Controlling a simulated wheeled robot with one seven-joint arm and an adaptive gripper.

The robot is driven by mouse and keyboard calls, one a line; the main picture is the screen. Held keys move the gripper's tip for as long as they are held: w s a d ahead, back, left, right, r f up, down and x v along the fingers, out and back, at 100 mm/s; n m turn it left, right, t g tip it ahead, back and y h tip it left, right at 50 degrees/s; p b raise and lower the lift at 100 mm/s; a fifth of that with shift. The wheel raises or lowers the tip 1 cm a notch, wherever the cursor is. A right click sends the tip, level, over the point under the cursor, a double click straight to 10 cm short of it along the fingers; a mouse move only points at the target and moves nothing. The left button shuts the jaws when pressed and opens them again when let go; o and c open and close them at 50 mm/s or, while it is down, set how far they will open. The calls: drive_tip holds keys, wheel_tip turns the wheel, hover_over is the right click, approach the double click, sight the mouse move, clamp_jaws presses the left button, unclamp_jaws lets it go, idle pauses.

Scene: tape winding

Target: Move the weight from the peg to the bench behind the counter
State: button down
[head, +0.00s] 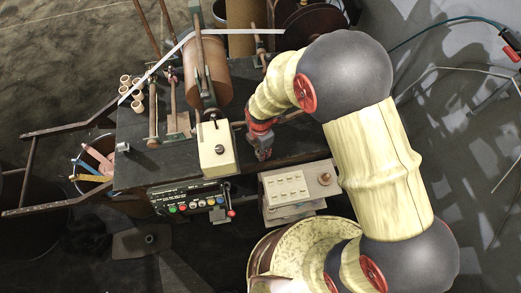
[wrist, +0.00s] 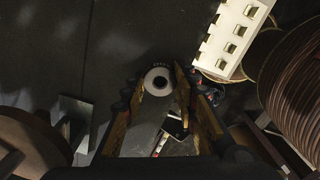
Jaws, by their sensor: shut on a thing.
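My gripper (head: 264,150) is over the front part of the dark bench (head: 150,168), right of a cream box with a round knob (head: 218,160), which may be the counter. In the wrist view, my gripper (wrist: 160,84) has its two fingers around a round, pale grey weight (wrist: 158,78) with a dark centre. The weight is held between the fingertips. In the head view the weight is too small and covered to make out clearly. I cannot tell the peg for certain in either view.
A winding drum (head: 207,72) and stands fill the bench's middle, with a white tape (head: 170,58) running across. Several small pale spools (head: 131,88) stand at the left. A button panel (head: 190,199) and a box with a white grid top (head: 288,190) are in front.

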drive_tip(key=c, duration=1.7)
unclamp_jaws()
drive_tip(key=shift+f, duration=0.15)
drive_tip(key=shift+o, duration=0.2)
wheel_tip(320, 180, up, 12)
drive_tip(key=p, duration=0.2)
drive_tip(key=shift+r, duration=0.25)
